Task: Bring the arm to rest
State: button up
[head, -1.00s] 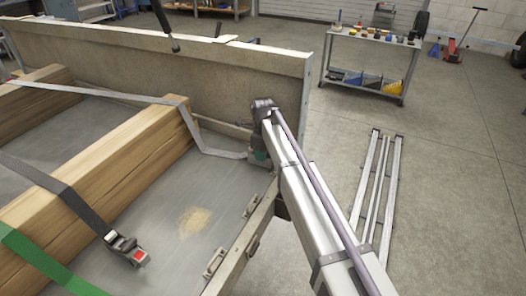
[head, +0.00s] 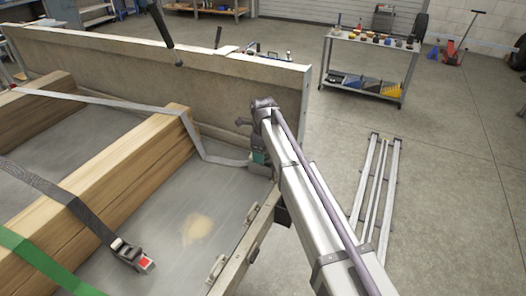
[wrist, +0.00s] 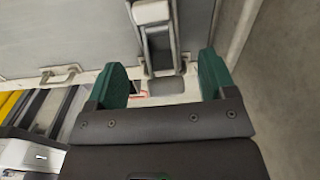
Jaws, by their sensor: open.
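My arm reaches from the lower right of the head view to the trailer's side rail (head: 240,250). My gripper (head: 259,158) hangs below the arm's far end, near the front corner of the deck, mostly hidden by the arm. In the wrist view my gripper (wrist: 162,76) shows two green fingers spread apart. A metal latch-like fitting (wrist: 158,42) shows beyond and between the fingers. No held object is visible, and I cannot tell whether the fingers touch the fitting.
Timber beams (head: 130,165) lie on the deck under straps, with a ratchet (head: 133,258) on the dark strap. A grey strap (head: 222,161) ends near my gripper. The trailer's headboard (head: 200,85) stands behind. Metal rails (head: 372,190) lie on the floor; a cart (head: 370,55) stands beyond.

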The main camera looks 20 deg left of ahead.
notch_tip(320, 180, up, 7)
jog(key=p, duration=0.5)
jog(key=shift+f, duration=0.1)
jog(key=s+d+r+n+p, duration=0.2)
jog(key=s+d+n, duration=0.4)
jog(key=d, duration=0.8)
jog(key=s+d+r+n+p, duration=0.2)
jog(key=s+d+n, duration=0.4)
jog(key=d, duration=0.8)
jog(key=s+d+r+n+p, duration=0.2)
jog(key=s+d+n, duration=0.4)
jog(key=s+d, duration=0.5)
jog(key=d, duration=0.3)
jog(key=shift+s+d+n, duration=0.25)
jog(key=shift+d+n, duration=0.05)
jog(key=shift+d, duration=0.05)
